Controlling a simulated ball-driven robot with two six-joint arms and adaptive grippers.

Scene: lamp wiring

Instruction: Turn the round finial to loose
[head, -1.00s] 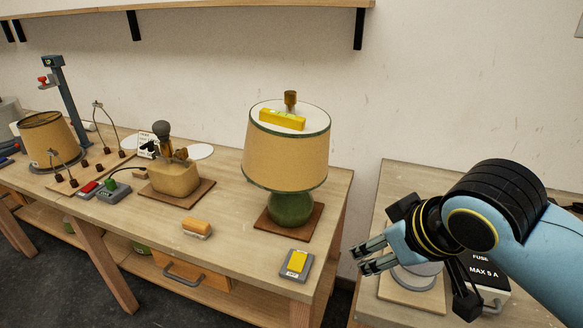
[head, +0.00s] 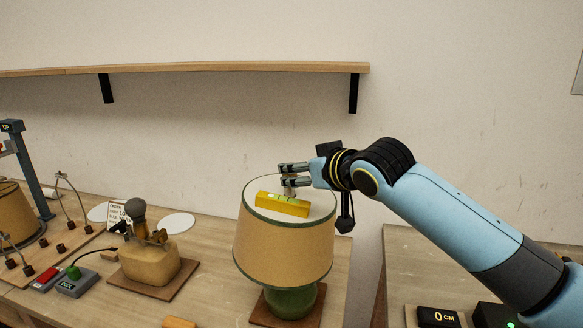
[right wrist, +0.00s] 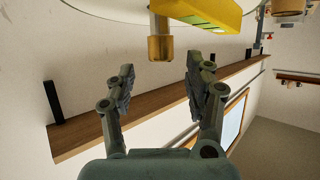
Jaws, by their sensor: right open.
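The lamp with a tan shade (head: 283,245) and green base (head: 291,302) stands upright on the bench. The brass-coloured finial (right wrist: 160,40) is on top of the shade, and in the head view it is mostly hidden by my right gripper (head: 285,175). In the right wrist view my right gripper (right wrist: 160,70) is open. The finial lies just ahead of the gap between its fingertips, with no visible contact. A yellow spirit level (head: 283,204) lies on the shade top beside the finial; it also shows in the right wrist view (right wrist: 205,12). My left gripper is out of view.
A tan jug-like lamp base (head: 150,258) stands on a board to the left. A wall shelf (head: 200,68) runs above. A side bench at the right holds a "0 CM" display (head: 437,317).

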